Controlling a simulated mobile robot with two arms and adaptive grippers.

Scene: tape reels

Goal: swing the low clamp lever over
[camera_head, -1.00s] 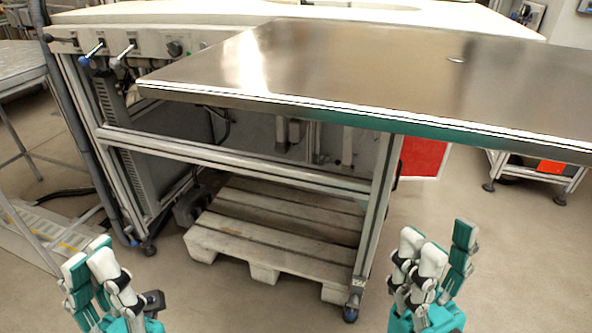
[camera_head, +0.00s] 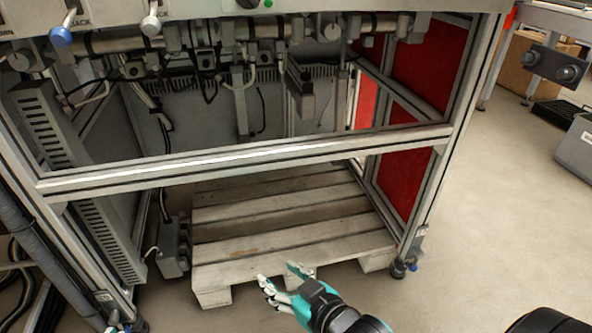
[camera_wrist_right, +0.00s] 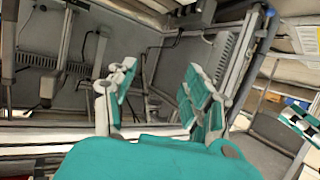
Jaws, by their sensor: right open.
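Two levers show at the top left of the machine front in the head view: one with a blue end (camera_head: 61,37) and one with a pale end (camera_head: 150,26). I cannot tell which part is the low clamp lever. My right gripper (camera_head: 280,275) is open and empty, low in the head view, and appears in front of the pallet's front edge. It is well below both levers in the picture. In the right wrist view its open fingers (camera_wrist_right: 160,72) point at the machine's inside, with nothing between them. My left gripper is out of view.
A metal frame crossbar (camera_head: 260,155) spans the machine front. A wooden pallet (camera_head: 290,240) lies under it. Hanging cables and a small grey box (camera_head: 172,247) are at the left. A red panel (camera_head: 430,65) closes the right side.

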